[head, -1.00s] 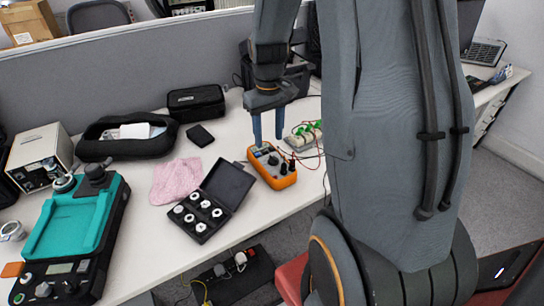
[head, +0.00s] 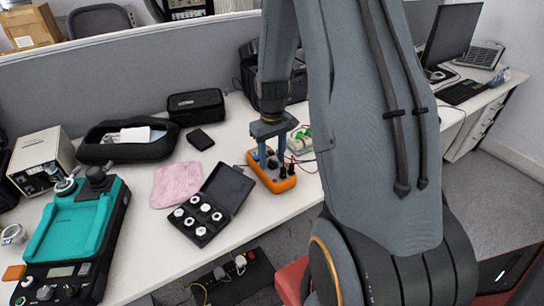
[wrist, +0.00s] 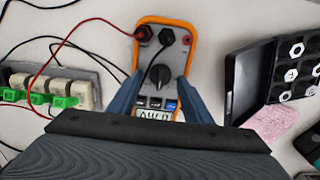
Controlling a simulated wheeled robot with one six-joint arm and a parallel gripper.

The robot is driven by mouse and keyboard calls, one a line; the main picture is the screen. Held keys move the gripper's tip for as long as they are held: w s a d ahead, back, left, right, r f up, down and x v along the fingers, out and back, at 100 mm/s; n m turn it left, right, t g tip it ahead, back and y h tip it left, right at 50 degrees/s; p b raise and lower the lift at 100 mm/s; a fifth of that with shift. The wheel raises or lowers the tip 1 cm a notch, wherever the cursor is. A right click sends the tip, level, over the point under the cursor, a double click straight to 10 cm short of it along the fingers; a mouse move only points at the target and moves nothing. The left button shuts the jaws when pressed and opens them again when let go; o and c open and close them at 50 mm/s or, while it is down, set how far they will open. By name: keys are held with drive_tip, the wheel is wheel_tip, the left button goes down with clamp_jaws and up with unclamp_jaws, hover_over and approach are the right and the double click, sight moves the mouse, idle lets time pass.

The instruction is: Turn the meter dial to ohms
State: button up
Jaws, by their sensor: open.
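The orange meter (head: 283,186) lies on the white table and also shows in the wrist view (wrist: 187,27). Its black dial (wrist: 159,76) lies between the blue fingers of my gripper (wrist: 160,84), with a gap on each side. The gripper also shows in the head view (head: 272,163), pointing down over the meter. It is open and empty. The dial's pointer runs nearly along the meter's length. The display (wrist: 155,115) is partly hidden by my wrist, and the dial's markings are too small to read. Black and red plugs (wrist: 143,34) sit in the meter's sockets.
Red and black leads run from the meter to a block with green connectors (wrist: 60,101), left of it in the wrist view. An open black case of white parts (head: 196,219) and a pink cloth (head: 177,184) lie left of the meter in the head view.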

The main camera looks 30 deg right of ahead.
drive_tip(key=c, duration=1)
drive_tip(key=shift+c, duration=0.2)
drive_tip(key=m, duration=0.3)
drive_tip(key=shift+m+p, duration=0.35)
drive_tip(key=shift+m, duration=0.05)
drive_tip(key=shift+d+m, duration=0.15)
drive_tip(key=shift+m, duration=1.75)
drive_tip(key=o, duration=1)
